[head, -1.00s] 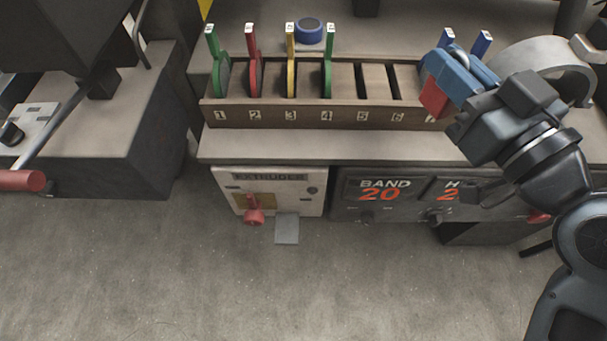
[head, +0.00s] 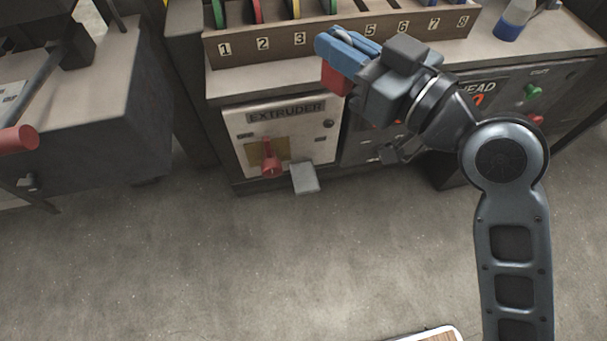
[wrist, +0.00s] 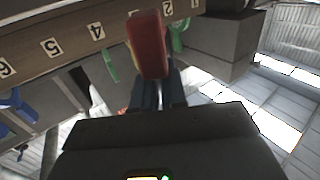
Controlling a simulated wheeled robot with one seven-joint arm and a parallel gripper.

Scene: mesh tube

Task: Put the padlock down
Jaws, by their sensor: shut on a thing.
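The padlock has a red body (head: 335,80), which shows just below my gripper's blue fingers. In the wrist view the red padlock (wrist: 149,45) sticks out beyond the dark fingers, broad face toward the camera. My gripper (head: 342,56) is shut on it and holds it in the air in front of the numbered rack. A grey curved piece, likely its shackle, shows between the fingers. How deep the padlock sits in the jaws is hidden.
The numbered wooden rack (head: 290,45) stands on the bench above the extruder panel (head: 240,135), which has a red lever (head: 270,165) and a grey plate (head: 305,177). A blue-and-white cup-like thing (head: 512,22) is at right. A dark machine block (head: 110,110) stands left. Open floor lies in front.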

